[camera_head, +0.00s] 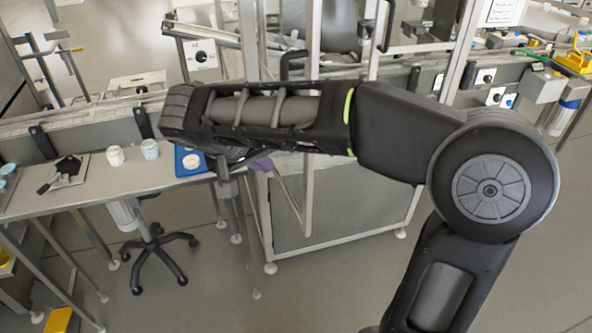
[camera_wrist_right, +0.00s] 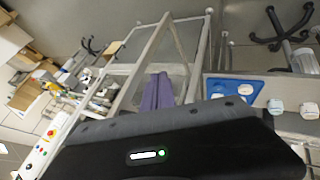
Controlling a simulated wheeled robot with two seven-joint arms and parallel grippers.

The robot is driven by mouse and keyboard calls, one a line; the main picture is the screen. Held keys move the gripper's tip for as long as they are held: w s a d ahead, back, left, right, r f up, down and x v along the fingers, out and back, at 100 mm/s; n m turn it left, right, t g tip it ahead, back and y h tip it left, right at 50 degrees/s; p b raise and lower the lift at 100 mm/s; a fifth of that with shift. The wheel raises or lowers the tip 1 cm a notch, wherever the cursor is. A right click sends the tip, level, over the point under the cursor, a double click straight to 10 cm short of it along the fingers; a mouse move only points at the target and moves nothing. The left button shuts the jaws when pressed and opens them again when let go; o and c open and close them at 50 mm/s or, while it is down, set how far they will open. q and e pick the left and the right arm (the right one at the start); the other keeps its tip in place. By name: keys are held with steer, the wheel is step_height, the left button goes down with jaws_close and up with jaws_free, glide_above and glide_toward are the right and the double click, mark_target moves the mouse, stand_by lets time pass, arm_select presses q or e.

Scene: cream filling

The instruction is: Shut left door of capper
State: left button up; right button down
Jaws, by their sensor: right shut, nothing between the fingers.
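The capper is the metal-framed cabinet (camera_head: 330,215) at the centre of the head view, largely hidden by my right arm. A framed door appears to stand at an angle at its left side; its slanted bar shows in the right wrist view (camera_wrist_right: 140,65). I cannot tell how far open it is. My right gripper, with purple fingers (camera_head: 262,164), is just below my forearm at the capper's left front; the fingers (camera_wrist_right: 158,92) also show in the wrist view. They are shut and empty, close to the door frame; contact cannot be told. My left gripper is out of view.
A bench (camera_head: 110,190) stands left of the capper, with a blue tray (camera_head: 186,174), a white jar (camera_head: 115,156) and a greenish jar (camera_head: 149,149). A black wheeled chair base (camera_head: 155,245) is below it. The floor in front of the capper is open.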

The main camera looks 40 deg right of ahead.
steer(key=shift+f, duration=0.1)
steer(key=p, duration=0.3)
glide_toward(305, 175)
steer(key=x, duration=0.4)
steer(key=shift+w+d+f, duration=0.15)
steer(key=shift+f, duration=0.15)
